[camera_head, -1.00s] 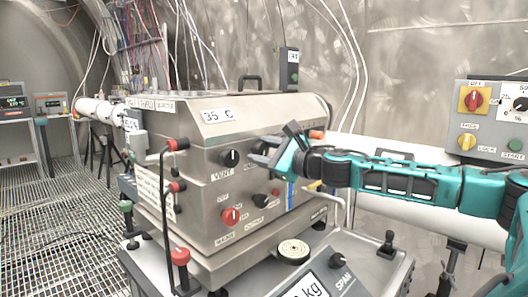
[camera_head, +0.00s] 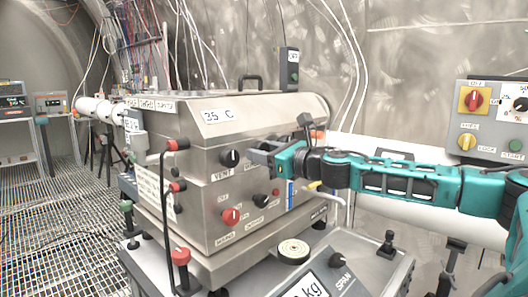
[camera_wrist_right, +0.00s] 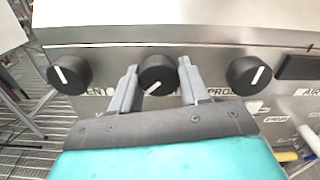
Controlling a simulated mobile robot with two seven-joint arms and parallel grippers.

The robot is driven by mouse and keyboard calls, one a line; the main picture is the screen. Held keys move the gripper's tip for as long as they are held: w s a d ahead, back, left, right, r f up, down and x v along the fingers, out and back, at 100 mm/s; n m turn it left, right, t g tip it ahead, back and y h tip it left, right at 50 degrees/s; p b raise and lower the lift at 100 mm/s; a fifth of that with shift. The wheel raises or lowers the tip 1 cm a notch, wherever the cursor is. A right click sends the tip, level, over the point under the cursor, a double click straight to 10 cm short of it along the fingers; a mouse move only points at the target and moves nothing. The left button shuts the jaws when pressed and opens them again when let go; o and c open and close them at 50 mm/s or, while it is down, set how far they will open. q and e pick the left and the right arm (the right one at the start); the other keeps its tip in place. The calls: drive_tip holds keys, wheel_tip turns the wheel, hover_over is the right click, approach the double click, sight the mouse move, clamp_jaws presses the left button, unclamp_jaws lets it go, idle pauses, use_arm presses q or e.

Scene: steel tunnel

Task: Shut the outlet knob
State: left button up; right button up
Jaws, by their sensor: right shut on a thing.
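A black knob with a white pointer line (camera_wrist_right: 154,68) sits on the steel cabinet front, in the middle of the upper row. My right gripper (camera_wrist_right: 157,76) is shut on this knob, one finger on each side. The knob's pointer line slants to the lower left. The label under it is hidden by my gripper, so I cannot read whether it says outlet. In the head view my right gripper (camera_head: 262,152) is at the cabinet's upper row and covers this knob. My left gripper is not in view.
A black knob labelled VENT (camera_head: 229,158) is left of my gripper, and another black knob (camera_wrist_right: 249,75) is to its right. A red knob (camera_head: 231,216) and a smaller black knob (camera_head: 260,201) are below. A scale (camera_head: 330,265) stands in front of the cabinet (camera_head: 190,220).

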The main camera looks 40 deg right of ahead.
drive_tip(key=m, duration=0.3)
drive_tip(key=shift+a+m, duration=0.1)
drive_tip(key=shift+m, duration=0.3)
drive_tip(key=m, duration=0.3)
drive_tip(key=shift+m, duration=0.3)
drive_tip(key=m, duration=0.3)
drive_tip(key=shift+m+b, duration=0.35)
drive_tip(key=shift+m, duration=0.05)
drive_tip(key=m, duration=0.2)
drive_tip(key=shift+r+m, duration=0.1)
drive_tip(key=shift+m, duration=0.2)
drive_tip(key=m+b, duration=0.1)
drive_tip(key=m, duration=0.9)
drive_tip(key=shift+r+m+b, duration=0.1)
drive_tip(key=shift+m+b, duration=0.2)
drive_tip(key=shift+b, duration=0.1)
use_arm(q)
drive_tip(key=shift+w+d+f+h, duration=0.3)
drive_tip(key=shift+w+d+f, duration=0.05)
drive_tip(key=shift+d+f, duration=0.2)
use_arm(e)
drive_tip(key=shift+m, duration=1.2)
drive_tip(key=o, duration=1)
